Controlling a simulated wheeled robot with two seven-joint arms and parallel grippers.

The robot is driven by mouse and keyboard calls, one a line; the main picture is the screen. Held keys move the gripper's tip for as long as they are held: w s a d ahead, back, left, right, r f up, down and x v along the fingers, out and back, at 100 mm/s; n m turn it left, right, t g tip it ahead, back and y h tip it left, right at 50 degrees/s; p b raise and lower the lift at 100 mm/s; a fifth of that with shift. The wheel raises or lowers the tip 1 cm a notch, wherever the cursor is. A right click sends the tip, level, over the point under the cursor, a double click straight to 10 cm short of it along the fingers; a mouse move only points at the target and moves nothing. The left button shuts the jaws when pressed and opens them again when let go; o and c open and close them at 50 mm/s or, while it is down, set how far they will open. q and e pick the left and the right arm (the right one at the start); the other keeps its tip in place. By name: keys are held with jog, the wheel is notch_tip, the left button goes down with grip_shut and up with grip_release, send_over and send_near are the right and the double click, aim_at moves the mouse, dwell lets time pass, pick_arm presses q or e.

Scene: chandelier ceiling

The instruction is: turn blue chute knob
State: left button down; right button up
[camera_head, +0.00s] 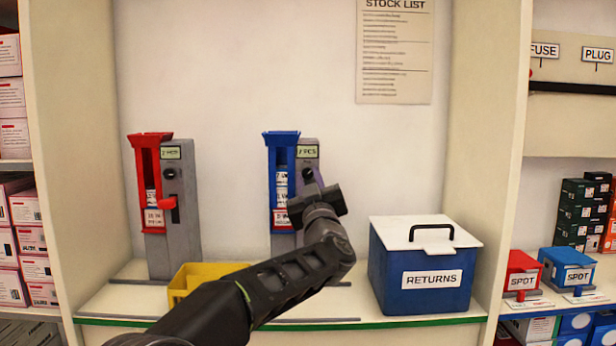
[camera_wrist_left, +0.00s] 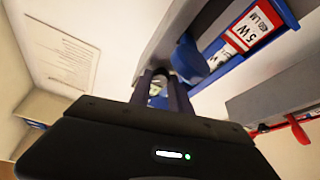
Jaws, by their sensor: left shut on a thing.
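The blue chute (camera_head: 283,150) stands mid-shelf, a blue slotted front on a grey housing (camera_head: 309,152) with a small display. Its dark round knob (camera_head: 308,174) sits on the housing just beyond my left gripper (camera_head: 317,186). My left gripper is shut on this knob. In the left wrist view the fingers (camera_wrist_left: 161,80) meet at the grey housing; the gripped part is mostly hidden. A blue lever (camera_wrist_left: 189,60) sits right beside the fingers there. My right gripper is not in view.
A red chute (camera_head: 150,165) with a red lever stands to the left. A yellow bin (camera_head: 194,276) is at the shelf front, partly behind my left arm. A blue RETURNS box (camera_head: 425,265) with a white lid stands to the right.

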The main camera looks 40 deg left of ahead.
pick_arm(q)
jog(key=n+g+p, duration=0.1)
jog(key=n, duration=0.2)
jog(key=n+g+y+p, duration=0.1)
jog(key=n, duration=0.1)
jog(key=n+g+p, duration=0.1)
jog(key=n, duration=0.2)
jog(key=shift+w+d+r+n+g, duration=0.15)
jog(key=shift+d+r+n+g, duration=0.05)
jog(key=shift+r+n+g, duration=0.1)
jog(key=shift+n+g+p, duration=0.8)
jog(key=shift+n, duration=1.2)
jog(key=shift+f, duration=0.1)
jog(key=c, duration=1.2)
grip_release()
jog(key=shift+d, duration=0.1)
jog(key=v, duration=0.7)
jog(key=shift+s+d, duration=0.2)
jog(key=shift+d, duration=0.05)
